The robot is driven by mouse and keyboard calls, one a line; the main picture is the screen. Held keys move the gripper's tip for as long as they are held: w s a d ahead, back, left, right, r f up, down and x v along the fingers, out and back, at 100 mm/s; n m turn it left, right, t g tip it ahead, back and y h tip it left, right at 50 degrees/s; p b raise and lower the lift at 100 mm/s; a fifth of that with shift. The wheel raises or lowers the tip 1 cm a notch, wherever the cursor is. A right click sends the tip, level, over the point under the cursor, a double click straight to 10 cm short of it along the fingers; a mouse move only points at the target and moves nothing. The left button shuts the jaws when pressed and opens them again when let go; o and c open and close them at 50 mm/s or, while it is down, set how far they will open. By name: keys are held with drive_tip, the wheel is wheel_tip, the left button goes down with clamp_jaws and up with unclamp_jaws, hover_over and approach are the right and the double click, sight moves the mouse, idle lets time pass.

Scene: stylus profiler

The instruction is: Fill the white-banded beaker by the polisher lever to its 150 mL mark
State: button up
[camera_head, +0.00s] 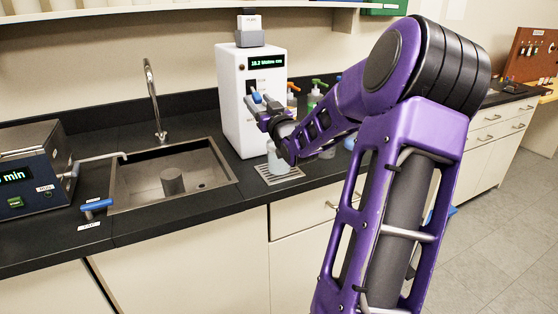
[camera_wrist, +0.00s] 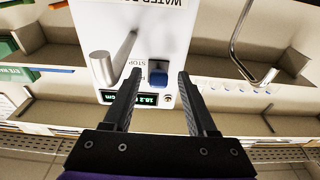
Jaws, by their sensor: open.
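The white water polisher (camera_head: 262,75) stands at the back, right of the sink, with a lit display. A blue lever (camera_wrist: 159,78) on its front lies between my fingertips in the wrist view. My gripper (camera_head: 262,107) is open at the polisher front, and in the wrist view its two fingers (camera_wrist: 158,88) sit either side of the lever. I cannot tell whether they touch it. A beaker (camera_head: 277,160) stands upright on the drip tray (camera_head: 280,179) under the polisher, partly hidden by my arm. Its band, mark and water level cannot be made out.
A sink (camera_head: 200,185) with a tall faucet (camera_head: 152,95) is to the left. A blue-handled tap lever (camera_head: 96,205) is on the counter near the grey instrument (camera_head: 30,165). Bottles (camera_head: 315,92) stand right of the polisher, partly behind my arm.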

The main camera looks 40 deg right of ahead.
drive_tip(key=shift+s, duration=0.1)
drive_tip(key=v, duration=0.7)
idle(0.4)
drive_tip(key=shift+f, duration=0.2)
